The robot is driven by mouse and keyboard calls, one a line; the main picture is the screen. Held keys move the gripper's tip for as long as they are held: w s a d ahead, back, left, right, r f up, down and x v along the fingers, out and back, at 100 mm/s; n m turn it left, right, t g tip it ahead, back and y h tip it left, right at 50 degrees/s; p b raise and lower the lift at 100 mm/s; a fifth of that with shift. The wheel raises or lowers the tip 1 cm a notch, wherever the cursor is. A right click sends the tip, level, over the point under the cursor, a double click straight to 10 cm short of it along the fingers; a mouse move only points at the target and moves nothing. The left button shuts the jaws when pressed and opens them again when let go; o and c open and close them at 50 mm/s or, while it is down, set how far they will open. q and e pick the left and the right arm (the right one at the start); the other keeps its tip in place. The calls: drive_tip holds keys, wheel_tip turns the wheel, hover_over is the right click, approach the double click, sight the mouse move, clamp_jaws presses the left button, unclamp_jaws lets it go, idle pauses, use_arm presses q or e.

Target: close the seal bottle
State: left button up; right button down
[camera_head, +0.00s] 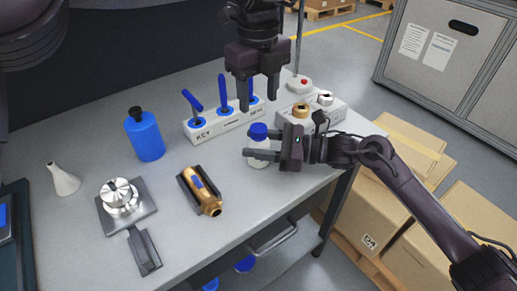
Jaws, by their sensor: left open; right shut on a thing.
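The seal bottle (257,162) is a small white bottle standing upright near the table's right side. A blue cap (258,131) sits on its top; I cannot tell whether it is screwed tight. My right gripper (258,154) comes from the right and is shut on the bottle's body, with its fingers partly hiding it. My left gripper (258,97) is open and empty, pointing down above the blue cap and apart from it.
A white rack (205,134) with blue-handled tools stands behind, and a grey block (322,113) with round fittings at right. A blue bottle (145,138), a white nozzle (64,181), a silver housing (120,197) and a brass part (206,196) are at left.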

sight(258, 127)
use_arm(q)
wheel_tip(258, 127, down, 8)
drive_tip(key=shift+r, duration=0.25)
drive_tip(key=shift+c, duration=0.2)
drive_tip(key=c, duration=0.9)
drive_tip(key=o, duration=1.1)
wheel_tip(258, 127, up, 12)
drive_tip(key=shift+r, duration=0.1)
use_arm(e)
drive_tip(key=c, duration=0.6)
unclamp_jaws()
